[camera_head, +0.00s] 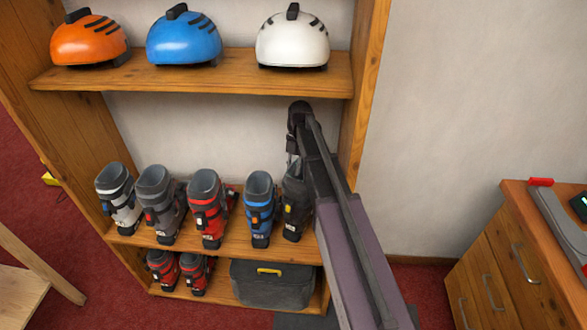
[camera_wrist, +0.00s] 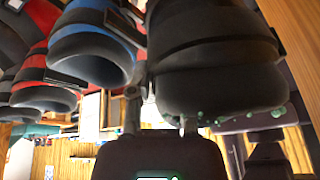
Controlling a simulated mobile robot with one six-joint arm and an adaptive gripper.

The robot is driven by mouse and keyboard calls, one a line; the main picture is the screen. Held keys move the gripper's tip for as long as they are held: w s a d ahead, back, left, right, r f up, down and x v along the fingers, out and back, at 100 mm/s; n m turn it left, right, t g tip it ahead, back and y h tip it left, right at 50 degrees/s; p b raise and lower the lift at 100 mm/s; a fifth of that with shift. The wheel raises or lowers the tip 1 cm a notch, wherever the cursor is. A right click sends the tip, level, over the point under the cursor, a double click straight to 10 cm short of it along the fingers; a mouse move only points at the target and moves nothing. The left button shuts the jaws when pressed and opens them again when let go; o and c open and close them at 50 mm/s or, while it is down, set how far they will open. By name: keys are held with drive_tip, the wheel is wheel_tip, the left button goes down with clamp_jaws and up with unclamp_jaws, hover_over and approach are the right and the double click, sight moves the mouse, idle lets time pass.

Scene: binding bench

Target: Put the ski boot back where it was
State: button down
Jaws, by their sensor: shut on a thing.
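A dark grey ski boot with a yellow buckle (camera_head: 291,212) is upright at the right end of the middle shelf (camera_head: 225,238), right of the blue boot. Its sole looks level with the shelf, but I cannot tell whether it touches. My gripper (camera_head: 300,150) comes from the right front and is shut on this boot at its upper part; my arm hides its right side. In the wrist view the dark boot's cuff (camera_wrist: 215,65) fills the upper right, and a gripper finger (camera_wrist: 133,105) is beside its rim.
A blue boot (camera_head: 259,205) stands close on the left, then a red boot (camera_head: 207,208) and two grey ones. Helmets stand on the shelf above, including a white one (camera_head: 292,40). A dark box (camera_head: 272,287) is below. The shelf's right upright (camera_head: 367,80) is close to my arm.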

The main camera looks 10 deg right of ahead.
drive_tip(key=shift+f, duration=0.1)
drive_tip(key=c, duration=0.6)
unclamp_jaws()
drive_tip(key=shift+o, duration=0.2)
drive_tip(key=shift+r+p, duration=0.75)
drive_tip(key=shift+r, duration=0.1)
drive_tip(key=p+v, duration=0.6)
drive_tip(key=v, duration=0.1)
drive_tip(key=shift+d, duration=0.1)
